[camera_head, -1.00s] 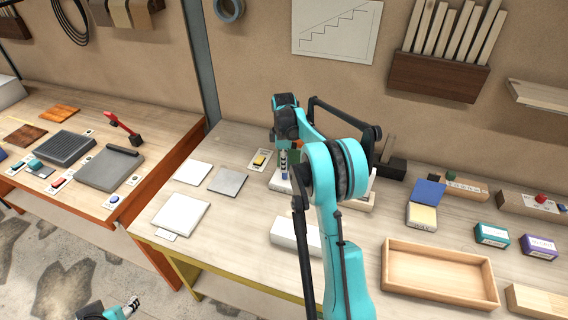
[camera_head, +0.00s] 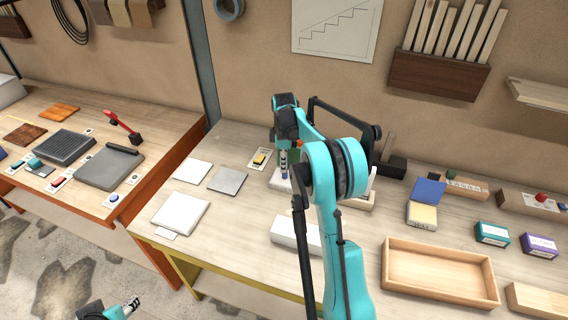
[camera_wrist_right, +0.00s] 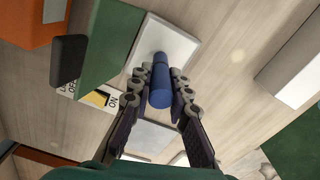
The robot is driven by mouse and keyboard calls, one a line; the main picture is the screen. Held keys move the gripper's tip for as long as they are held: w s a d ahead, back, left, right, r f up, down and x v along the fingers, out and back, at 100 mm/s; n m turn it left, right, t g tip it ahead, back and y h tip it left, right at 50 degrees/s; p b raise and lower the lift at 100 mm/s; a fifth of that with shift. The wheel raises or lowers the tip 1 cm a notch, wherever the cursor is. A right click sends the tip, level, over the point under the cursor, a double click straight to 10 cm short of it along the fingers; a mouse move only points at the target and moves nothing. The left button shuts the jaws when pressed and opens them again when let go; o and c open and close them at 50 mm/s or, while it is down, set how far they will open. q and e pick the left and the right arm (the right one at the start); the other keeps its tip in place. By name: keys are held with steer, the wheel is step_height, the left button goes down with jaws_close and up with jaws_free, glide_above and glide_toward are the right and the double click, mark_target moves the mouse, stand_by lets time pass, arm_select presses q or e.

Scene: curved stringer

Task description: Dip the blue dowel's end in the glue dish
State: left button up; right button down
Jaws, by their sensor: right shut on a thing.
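My right gripper (camera_head: 284,160) is shut on the blue dowel (camera_head: 284,174), low over the middle of the bench. In the right wrist view the blue dowel (camera_wrist_right: 161,82) lies between the two fingers of the gripper (camera_wrist_right: 161,92). Its far end overlaps a white rectangular block (camera_wrist_right: 176,45); I cannot tell whether they touch. The white block also shows partly behind my arm in the head view (camera_head: 277,184). I cannot pick out the glue dish for certain. My left gripper (camera_head: 132,304) is at the bottom left, too small to read its fingers.
A yellow-and-black piece on a label card (camera_head: 260,159) lies close left of the right gripper. White plates (camera_head: 180,212) and a grey plate (camera_head: 228,180) lie further left. A white block (camera_head: 290,232) lies in front, a wooden tray (camera_head: 440,296) at right.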

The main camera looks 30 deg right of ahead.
stand_by(0.4)
steer(key=shift+r+p, duration=2.35)
steer(key=shift+r, duration=1.15)
